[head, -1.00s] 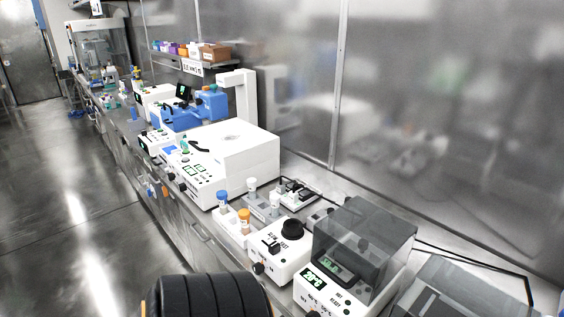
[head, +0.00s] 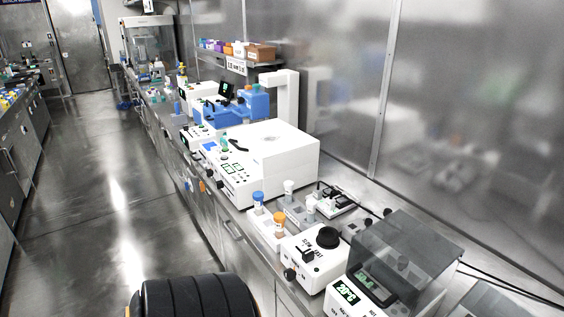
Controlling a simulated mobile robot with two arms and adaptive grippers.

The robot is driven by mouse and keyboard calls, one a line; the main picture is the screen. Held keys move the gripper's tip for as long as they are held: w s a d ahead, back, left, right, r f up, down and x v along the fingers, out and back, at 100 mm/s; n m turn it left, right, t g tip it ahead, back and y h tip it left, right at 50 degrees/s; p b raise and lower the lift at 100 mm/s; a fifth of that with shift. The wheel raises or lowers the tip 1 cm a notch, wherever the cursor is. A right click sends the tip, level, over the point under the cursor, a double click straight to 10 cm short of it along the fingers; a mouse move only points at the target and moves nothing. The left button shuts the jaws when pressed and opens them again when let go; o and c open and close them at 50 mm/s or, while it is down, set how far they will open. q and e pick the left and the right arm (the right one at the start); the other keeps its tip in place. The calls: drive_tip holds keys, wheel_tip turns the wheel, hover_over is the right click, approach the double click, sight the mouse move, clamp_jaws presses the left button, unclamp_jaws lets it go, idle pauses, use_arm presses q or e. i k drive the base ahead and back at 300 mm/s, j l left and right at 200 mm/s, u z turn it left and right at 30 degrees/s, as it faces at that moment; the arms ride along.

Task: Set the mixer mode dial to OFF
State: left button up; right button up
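The mixer (head: 313,270) is a small white box on the bench at the lower right, with a round black cup (head: 327,237) on top. Its sloped face carries the words SLOW and FAST and a black control (head: 308,254). A black knob (head: 290,274) sits at its lower front left. I cannot tell which of these is the mode dial, nor read its setting. Neither of my grippers is in view. A black ribbed part, likely mine, shows at the bottom.
A large white machine (head: 265,160) is farther back. The floor (head: 110,200) at left is clear.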

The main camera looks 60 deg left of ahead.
sight(290, 274)
drive_tip(key=u, duration=0.45)
drive_tip(key=i+j+u, duration=0.1)
drive_tip(key=u, duration=0.8)
drive_tip(key=i+u, duration=0.15)
drive_tip(key=u, duration=0.3)
